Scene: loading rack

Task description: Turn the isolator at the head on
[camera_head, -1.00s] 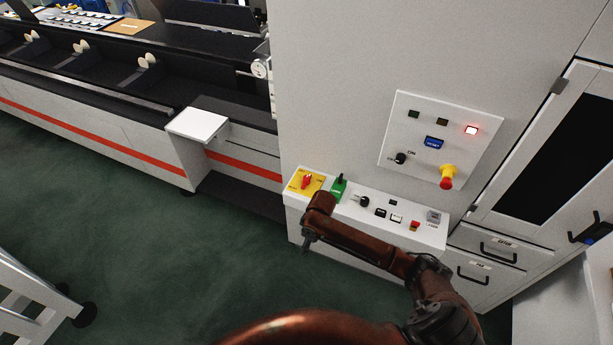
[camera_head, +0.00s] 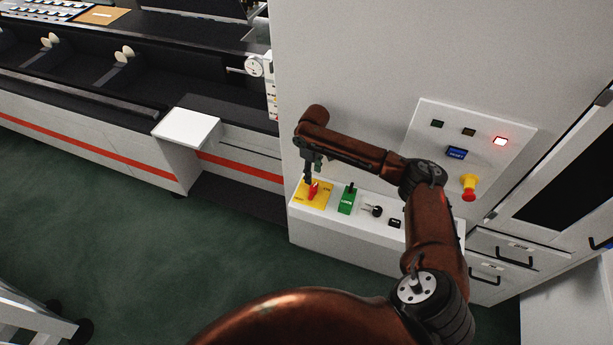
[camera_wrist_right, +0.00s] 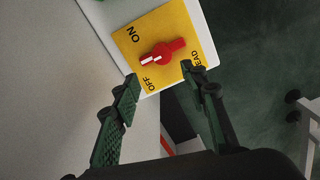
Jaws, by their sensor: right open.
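The isolator is a red rotary knob (camera_head: 313,190) on a yellow plate (camera_head: 324,198) at the left end of a white ledge panel. In the right wrist view, the red knob (camera_wrist_right: 165,50) has a white mark at its OFF end; ON and part of HEAD are legible on the yellow plate (camera_wrist_right: 180,22). My right gripper (camera_head: 309,181) points down just above the knob and partly covers it. In the wrist view, my right gripper's fingers (camera_wrist_right: 160,74) are open and empty, with the knob beyond the gap. Contact is not visible. My left gripper is not in view.
A green switch (camera_head: 347,199) and a black key-like switch (camera_head: 374,210) sit right of the isolator on the white ledge (camera_head: 340,232). An upper panel (camera_head: 436,150) carries a lit red lamp and a red-yellow stop button (camera_head: 469,188). A white side shelf (camera_head: 187,127) stands left.

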